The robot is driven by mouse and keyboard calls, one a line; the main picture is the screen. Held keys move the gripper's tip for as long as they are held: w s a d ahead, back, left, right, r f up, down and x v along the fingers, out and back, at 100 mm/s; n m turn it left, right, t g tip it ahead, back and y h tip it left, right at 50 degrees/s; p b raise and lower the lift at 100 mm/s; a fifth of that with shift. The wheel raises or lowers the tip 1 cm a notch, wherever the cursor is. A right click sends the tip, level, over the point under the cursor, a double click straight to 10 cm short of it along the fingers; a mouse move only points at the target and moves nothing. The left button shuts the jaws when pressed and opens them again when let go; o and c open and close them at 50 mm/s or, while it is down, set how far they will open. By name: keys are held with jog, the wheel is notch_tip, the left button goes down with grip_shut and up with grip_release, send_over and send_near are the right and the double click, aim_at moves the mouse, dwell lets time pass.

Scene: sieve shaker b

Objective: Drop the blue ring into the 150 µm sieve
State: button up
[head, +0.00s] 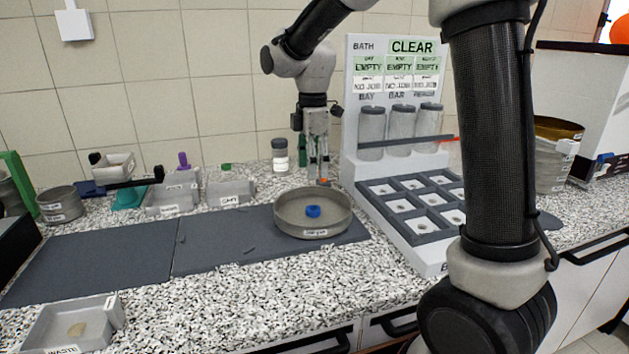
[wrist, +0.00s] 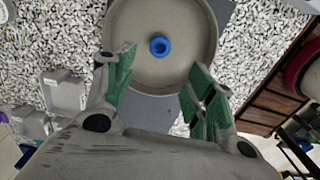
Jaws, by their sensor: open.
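The blue ring (head: 313,211) lies inside a round metal sieve (head: 290,219) on the dark mat, near the middle of its floor. The label on the sieve's front is too small to read with certainty. The wrist view shows the ring (wrist: 160,47) lying flat on the pale floor of the sieve (wrist: 190,72), apart from its wall. My gripper (head: 318,178) is behind the sieve in the head view. In the wrist view my gripper (wrist: 165,72) has its green fingers spread wide with nothing between them, and the ring is beyond the fingertips.
A grey bath unit (head: 352,130) with jars and a compartment tray stands right of the sieve. A waste tray (head: 72,328) is at front left. The dark mat (head: 100,255) is mostly clear.

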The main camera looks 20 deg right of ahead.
jog(key=s+d+r+m+t, duration=0.1)
jog(key=s+d+r+m, duration=0.2)
jog(key=s+d+m, duration=0.3)
jog(key=s+d+r+m+t, duration=0.1)
jog(key=s+d+r+m, duration=0.25)
jog(key=s, duration=0.35)
jog(key=s+d+f+m+t, duration=0.1)
jog(key=s+d+m, duration=0.1)
jog(key=s+m, duration=0.2)
jog(key=s+d+f+m+t, duration=0.1)
jog(key=s+d+m, duration=0.2)
jog(key=s, duration=0.6)
jog(key=shift+m, duration=0.85)
jog(key=shift+d+r, duration=0.1)
